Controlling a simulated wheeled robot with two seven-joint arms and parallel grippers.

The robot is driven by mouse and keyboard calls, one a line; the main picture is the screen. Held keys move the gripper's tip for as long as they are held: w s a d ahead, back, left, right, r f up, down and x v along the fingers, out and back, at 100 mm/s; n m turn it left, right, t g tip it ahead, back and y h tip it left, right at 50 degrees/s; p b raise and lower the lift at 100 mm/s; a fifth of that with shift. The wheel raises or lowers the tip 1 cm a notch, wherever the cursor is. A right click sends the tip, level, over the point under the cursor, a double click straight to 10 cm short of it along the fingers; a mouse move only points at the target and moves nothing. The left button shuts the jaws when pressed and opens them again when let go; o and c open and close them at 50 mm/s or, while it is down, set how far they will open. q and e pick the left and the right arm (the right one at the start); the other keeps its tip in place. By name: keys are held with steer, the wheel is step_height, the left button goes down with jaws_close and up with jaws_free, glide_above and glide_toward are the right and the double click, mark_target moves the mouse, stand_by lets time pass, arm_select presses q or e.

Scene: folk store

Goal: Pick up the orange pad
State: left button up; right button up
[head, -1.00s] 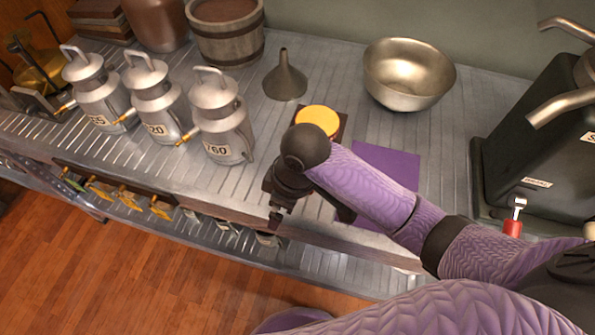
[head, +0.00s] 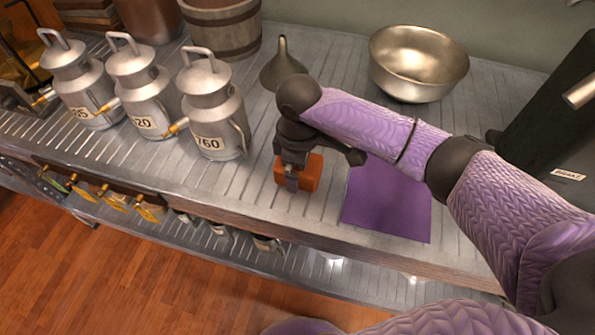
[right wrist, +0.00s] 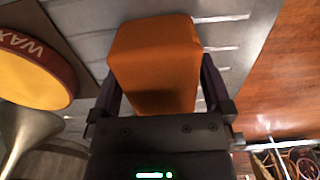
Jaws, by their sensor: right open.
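The orange pad (head: 312,173) is a small block on the ribbed metal counter, near its front edge and left of a purple sheet. My right gripper (head: 292,178) is over it from above, partly hiding it. In the right wrist view the orange pad (right wrist: 153,52) lies between the two open fingers (right wrist: 159,88), with one finger at each side. Whether the fingers touch it cannot be told. My left gripper is not in view.
The purple sheet (head: 388,203) lies to the right. A metal bowl (head: 418,65), a funnel (head: 283,68) and several numbered cans (head: 213,105) stand on the counter. A round wax tin (right wrist: 30,78) is close to my right gripper.

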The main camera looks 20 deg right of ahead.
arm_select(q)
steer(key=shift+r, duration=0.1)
arm_select(e)
steer(key=shift+r, duration=0.15)
steer(key=shift+c, duration=0.7)
steer(key=c, duration=0.8)
step_height(320, 180, up, 10)
steer(key=p, duration=0.5)
steer(key=shift+r+p, duration=0.15)
steer(key=shift+p, duration=0.2)
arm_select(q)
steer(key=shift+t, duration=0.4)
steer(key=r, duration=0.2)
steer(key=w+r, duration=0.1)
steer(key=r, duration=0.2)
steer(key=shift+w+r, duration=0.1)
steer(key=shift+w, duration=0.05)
